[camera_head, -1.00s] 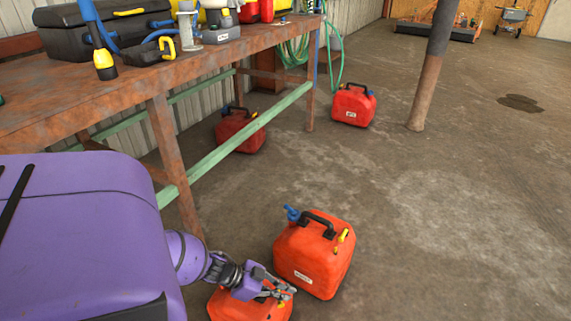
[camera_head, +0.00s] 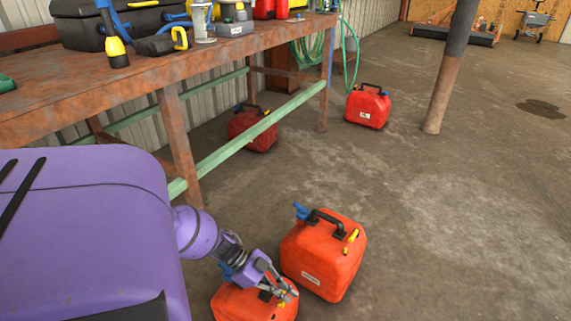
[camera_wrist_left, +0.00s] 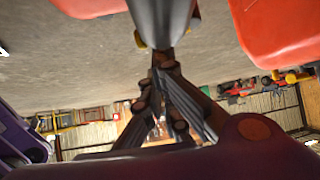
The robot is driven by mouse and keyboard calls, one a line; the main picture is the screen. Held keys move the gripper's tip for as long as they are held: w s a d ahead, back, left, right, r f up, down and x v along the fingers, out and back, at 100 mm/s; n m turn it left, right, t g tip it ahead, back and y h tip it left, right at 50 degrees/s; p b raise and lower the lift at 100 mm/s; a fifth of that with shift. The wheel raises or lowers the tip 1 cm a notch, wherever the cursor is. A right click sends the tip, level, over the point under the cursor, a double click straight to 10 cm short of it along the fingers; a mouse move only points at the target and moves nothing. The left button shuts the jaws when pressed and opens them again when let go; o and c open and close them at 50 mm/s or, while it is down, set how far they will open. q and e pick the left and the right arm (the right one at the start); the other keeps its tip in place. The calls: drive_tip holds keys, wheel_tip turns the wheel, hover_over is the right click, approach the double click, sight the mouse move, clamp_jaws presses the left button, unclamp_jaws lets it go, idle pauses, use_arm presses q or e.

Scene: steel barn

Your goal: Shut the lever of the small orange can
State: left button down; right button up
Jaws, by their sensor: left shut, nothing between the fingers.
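Two orange cans stand on the floor near me in the head view. The nearer orange can (camera_head: 240,305), cut off by the bottom edge, has my left gripper (camera_head: 288,293) over its top right part. The gripper is shut and empty, fingers angled down to the right. A small yellow part shows beside the fingertips; the gripper hides much of the can's top, so I cannot tell whether it touches a lever. The other orange can (camera_head: 320,262) has a black handle, blue cap and yellow lever (camera_head: 351,237). In the left wrist view the fingers (camera_wrist_left: 160,105) are close together.
A rusty workbench (camera_head: 150,80) with green rails stands at the left, with tools on top. Two more red cans (camera_head: 252,130) (camera_head: 368,106) stand by it. A post (camera_head: 447,75) rises at the right. Open concrete floor lies right of the cans.

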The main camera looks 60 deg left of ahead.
use_arm(q)
drive_tip(key=shift+f, duration=0.1)
drive_tip(key=shift+w+a+b, duration=0.45)
drive_tip(key=shift+w+a, duration=0.05)
drive_tip(key=shift+a, duration=0.15)
use_arm(e)
drive_tip(key=shift+f, duration=0.5)
